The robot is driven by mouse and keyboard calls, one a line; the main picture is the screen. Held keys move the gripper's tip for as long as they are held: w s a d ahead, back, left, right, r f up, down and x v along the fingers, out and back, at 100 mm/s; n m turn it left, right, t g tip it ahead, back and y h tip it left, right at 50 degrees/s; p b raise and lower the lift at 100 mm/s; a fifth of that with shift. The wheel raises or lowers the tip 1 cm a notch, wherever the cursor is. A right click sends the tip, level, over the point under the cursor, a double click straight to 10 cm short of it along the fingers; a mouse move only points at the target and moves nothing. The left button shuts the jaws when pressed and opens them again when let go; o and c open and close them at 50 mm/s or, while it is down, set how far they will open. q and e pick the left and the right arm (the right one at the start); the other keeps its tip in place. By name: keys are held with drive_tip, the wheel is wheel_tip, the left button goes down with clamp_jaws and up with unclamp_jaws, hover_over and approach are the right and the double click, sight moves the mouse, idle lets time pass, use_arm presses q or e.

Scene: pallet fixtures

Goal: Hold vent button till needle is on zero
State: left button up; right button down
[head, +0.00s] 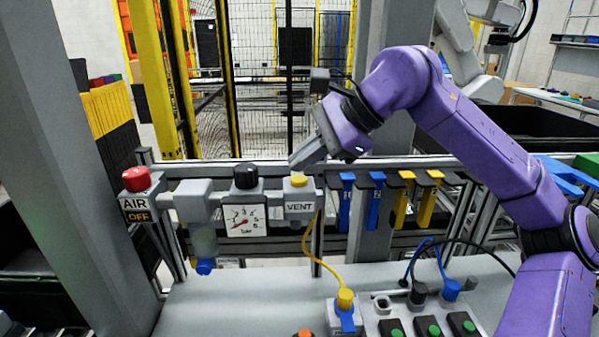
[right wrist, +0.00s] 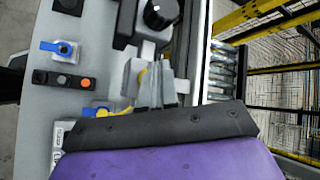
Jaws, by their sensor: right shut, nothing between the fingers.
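The yellow vent button (head: 298,181) sits on top of the grey block labelled VENT (head: 300,206). My right gripper (head: 294,163) is shut and empty, with its tips just above the button; I cannot tell whether they touch it. The white pressure gauge (head: 246,220), marked in bar, is left of the vent block. Its red needle points to the lower left; the exact reading is too small to tell. My left gripper is out of view.
A black knob (head: 245,176) stands above the gauge. A red knob (head: 136,179) tops the AIR OFF sign (head: 138,210). Blue and yellow tags (head: 402,198) hang right of the vent block. A yellow hose (head: 316,250) runs below to a connector.

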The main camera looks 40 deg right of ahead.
sight(305, 179)
drive_tip(key=shift+r, duration=0.2)
wheel_tip(305, 179, up, 5)
drive_tip(key=p, duration=0.4)
drive_tip(key=shift+r, duration=0.1)
idle(0.4)
drive_tip(key=shift+s, duration=0.1)
